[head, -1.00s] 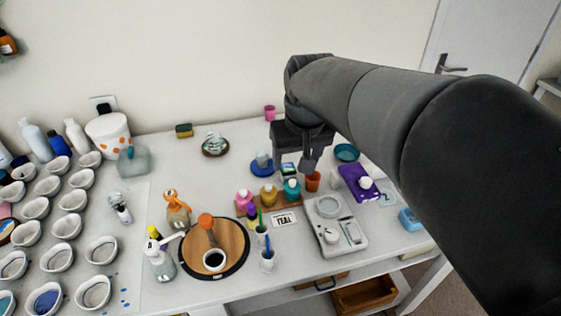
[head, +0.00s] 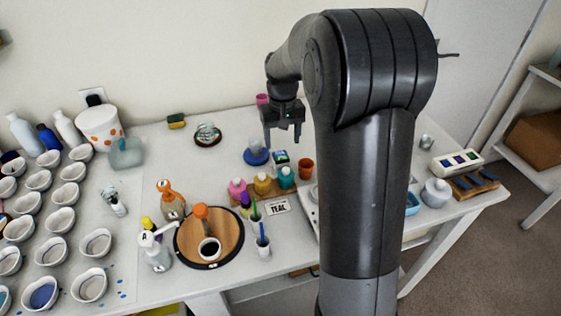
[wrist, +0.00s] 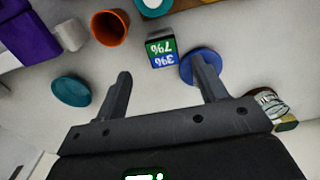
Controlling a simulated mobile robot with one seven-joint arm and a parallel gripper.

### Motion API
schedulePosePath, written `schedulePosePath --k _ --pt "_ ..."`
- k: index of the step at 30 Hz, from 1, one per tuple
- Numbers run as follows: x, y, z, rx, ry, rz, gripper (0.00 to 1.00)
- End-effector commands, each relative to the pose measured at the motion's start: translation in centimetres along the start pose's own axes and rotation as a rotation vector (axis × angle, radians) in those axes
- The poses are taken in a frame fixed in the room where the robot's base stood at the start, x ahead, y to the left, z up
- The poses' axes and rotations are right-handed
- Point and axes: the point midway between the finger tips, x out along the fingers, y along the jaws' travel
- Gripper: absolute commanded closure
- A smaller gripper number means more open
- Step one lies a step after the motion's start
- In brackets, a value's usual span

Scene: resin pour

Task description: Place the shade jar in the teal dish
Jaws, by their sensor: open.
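The blue dish also shows in the wrist view (wrist: 187,72), partly behind a finger; I cannot make out the jar there. The teal dish (wrist: 72,91) lies left of my fingers in the wrist view and looks empty. My arm hides it in the head view. My gripper (head: 283,138) is open with nothing between its fingers, above the table and just right of the jar in the head view. It also shows in the wrist view (wrist: 161,67).
Several paint bottles stand on a wooden strip (head: 272,188). A glass item sits on a dark coaster (head: 208,140). A round wooden board (head: 229,237) is at the front.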

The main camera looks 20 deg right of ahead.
Motion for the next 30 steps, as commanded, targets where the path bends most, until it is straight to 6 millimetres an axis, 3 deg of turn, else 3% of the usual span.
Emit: schedulePosePath --k 18,27,30 --pt "7.4 -0.4 -0.4 0.000 0.000 0.000 0.35" --pt "7.9 -0.3 -0.4 0.000 0.002 0.000 0.35" --pt "7.9 -0.3 -0.4 0.000 0.002 0.000 0.42"
